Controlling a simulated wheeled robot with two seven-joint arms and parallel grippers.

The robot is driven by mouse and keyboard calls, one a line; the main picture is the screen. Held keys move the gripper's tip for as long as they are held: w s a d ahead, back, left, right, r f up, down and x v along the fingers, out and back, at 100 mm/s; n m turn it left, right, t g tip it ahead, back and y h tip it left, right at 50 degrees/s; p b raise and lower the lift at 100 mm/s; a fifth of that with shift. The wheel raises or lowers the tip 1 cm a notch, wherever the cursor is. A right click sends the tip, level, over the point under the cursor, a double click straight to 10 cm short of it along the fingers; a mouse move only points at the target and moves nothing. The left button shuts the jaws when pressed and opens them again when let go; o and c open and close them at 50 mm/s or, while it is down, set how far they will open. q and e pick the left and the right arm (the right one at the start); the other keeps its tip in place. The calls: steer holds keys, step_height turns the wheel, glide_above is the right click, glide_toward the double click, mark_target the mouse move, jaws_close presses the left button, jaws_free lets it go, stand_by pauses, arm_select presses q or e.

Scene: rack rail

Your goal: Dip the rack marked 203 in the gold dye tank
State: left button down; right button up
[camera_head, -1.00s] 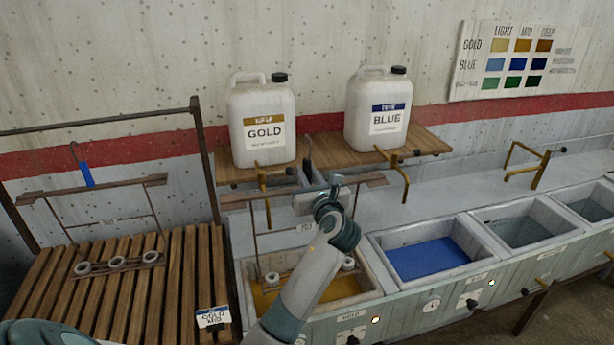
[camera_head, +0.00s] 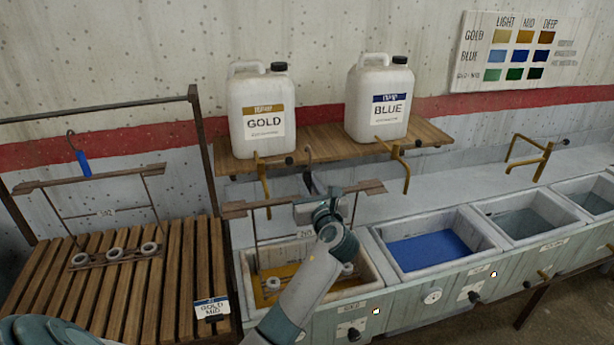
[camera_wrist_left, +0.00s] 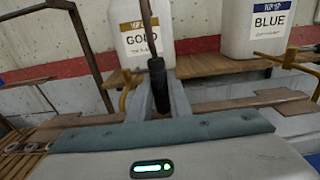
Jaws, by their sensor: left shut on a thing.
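The rack marked 203 (camera_head: 262,208) has a brown top bar, thin side rods, a small number tag and white rings on its lower bar. My left gripper (camera_head: 308,208) is shut on its dark handle, which also shows in the left wrist view (camera_wrist_left: 158,88). The rack hangs in the gold dye tank (camera_head: 376,291), its rings within the walls near the yellow dye. My arm hides part of the rack and tank, and I cannot tell how deep the rings are. My right gripper is not in view.
Another rack (camera_head: 100,215), with a blue-handled hook, is on the slatted stand (camera_head: 188,275) at left. A blue dye tank (camera_head: 428,252) and further tanks lie right. GOLD (camera_head: 262,110) and BLUE (camera_head: 380,105) jugs stand on the shelf behind. Brass taps jut forward.

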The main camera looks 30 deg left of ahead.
arm_select(q)
step_height(320, 180, down, 12)
steer(key=b, duration=0.4)
steer(key=shift+b, duration=0.3)
steer(key=shift+s+d+f, duration=0.1)
stand_by(1.1)
stand_by(1.1)
stand_by(1.0)
